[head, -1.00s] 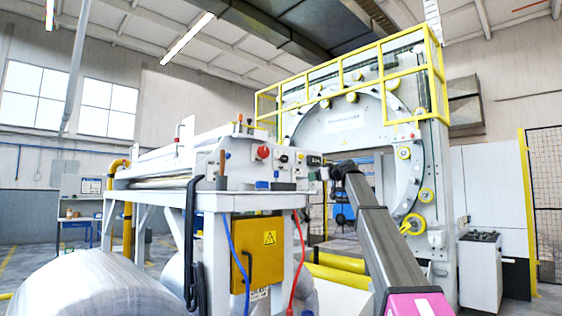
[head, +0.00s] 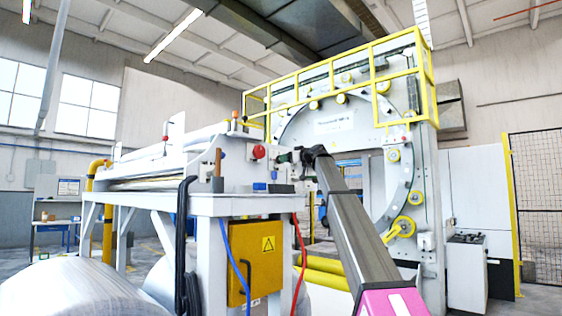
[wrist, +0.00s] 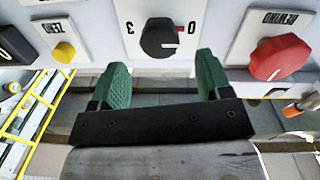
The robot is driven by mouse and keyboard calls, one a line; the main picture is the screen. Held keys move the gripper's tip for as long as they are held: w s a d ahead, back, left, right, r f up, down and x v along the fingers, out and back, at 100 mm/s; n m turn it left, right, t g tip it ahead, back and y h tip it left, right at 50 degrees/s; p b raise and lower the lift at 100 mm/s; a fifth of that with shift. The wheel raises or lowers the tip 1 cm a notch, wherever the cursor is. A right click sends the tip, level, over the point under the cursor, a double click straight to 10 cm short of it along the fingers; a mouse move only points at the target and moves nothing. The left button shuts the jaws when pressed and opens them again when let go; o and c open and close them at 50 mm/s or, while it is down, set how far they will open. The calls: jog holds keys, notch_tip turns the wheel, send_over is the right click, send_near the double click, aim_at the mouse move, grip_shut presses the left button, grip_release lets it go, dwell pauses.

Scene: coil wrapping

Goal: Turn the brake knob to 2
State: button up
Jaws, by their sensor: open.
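The brake knob (wrist: 160,38) is a round black dial on a white plate, near the top centre of the wrist view. That view shows the panel upside down. The knob's red mark points right, close to the printed 0; a 3 is printed on its left side. My gripper (wrist: 162,68) has two green fingers, spread apart and empty. The fingertips lie just below the knob in the picture, one toward each side, without visible contact. In the head view my gripper (head: 288,157) is at the right end of the machine's control panel, and it hides the knob there.
A large red REWIND knob (wrist: 280,57) sits close to my right finger. In the head view a red button (head: 258,151) is left of my gripper. A yellow-railed ring machine (head: 418,150) stands behind.

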jog(key=x, duration=0.5)
jog(key=shift+w+a, duration=0.15)
jog(key=shift+a, duration=0.1)
jog(key=c, duration=0.9)
jog(key=m, duration=0.5)
jog(key=shift+d+m, duration=0.1)
jog(key=shift+m, duration=0.2)
jog(key=m, duration=0.6)
jog(key=shift+w+g, duration=0.1)
jog(key=shift+g, duration=0.2)
jog(key=m, duration=0.6)
jog(key=shift+f, duration=0.1)
jog(key=m, duration=0.5)
jog(key=shift+f, duration=0.1)
jog(key=shift+m, duration=0.4)
